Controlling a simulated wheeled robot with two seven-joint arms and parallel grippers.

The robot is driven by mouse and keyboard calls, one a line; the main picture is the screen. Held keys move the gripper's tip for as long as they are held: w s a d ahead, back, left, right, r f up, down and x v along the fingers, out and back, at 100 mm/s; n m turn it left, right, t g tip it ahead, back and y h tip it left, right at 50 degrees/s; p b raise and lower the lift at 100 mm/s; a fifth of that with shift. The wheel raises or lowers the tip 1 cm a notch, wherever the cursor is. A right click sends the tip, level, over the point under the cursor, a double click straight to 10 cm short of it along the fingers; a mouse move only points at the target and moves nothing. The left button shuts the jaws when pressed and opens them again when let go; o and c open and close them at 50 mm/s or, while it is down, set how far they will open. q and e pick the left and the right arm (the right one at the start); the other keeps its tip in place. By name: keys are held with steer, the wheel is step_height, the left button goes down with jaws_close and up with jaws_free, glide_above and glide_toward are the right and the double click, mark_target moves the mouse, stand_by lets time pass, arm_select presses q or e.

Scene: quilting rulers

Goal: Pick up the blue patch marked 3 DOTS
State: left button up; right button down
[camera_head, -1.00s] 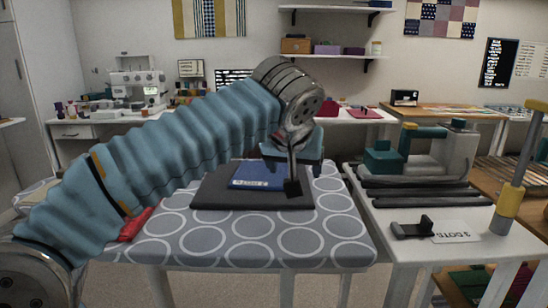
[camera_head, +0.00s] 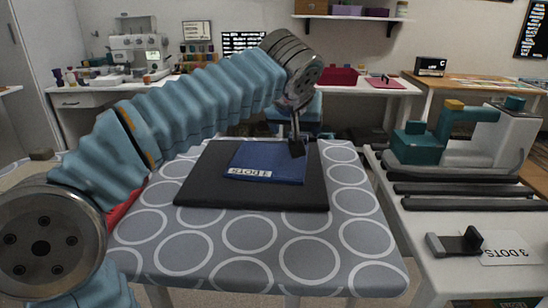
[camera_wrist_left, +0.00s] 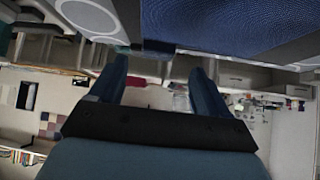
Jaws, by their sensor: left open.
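The blue patch (camera_head: 268,160) lies flat on a black mat (camera_head: 195,185) on the ironing-board-like table. Its pale label (camera_head: 249,172) reads 3 DOTS, turned upside down. My left gripper (camera_head: 298,147) is beside the patch's far right corner, with a dark fingertip over or close to its edge; I cannot tell if they touch. In the left wrist view the two blue fingers (camera_wrist_left: 160,80) are apart with nothing between them. The blue patch (camera_wrist_left: 215,22) fills part of the top of that view, beyond the fingertips. My right gripper is not in view.
The table cover (camera_head: 280,250) is grey with white rings and clear in front. Something red (camera_head: 122,208) lies beneath my left arm.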

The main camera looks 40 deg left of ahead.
arm_select(q)
steer(key=x, duration=0.5)
steer(key=shift+w+d, duration=0.1)
steer(key=shift+w, duration=0.1)
steer(key=shift+f, duration=0.1)
steer(key=c, duration=1.1)
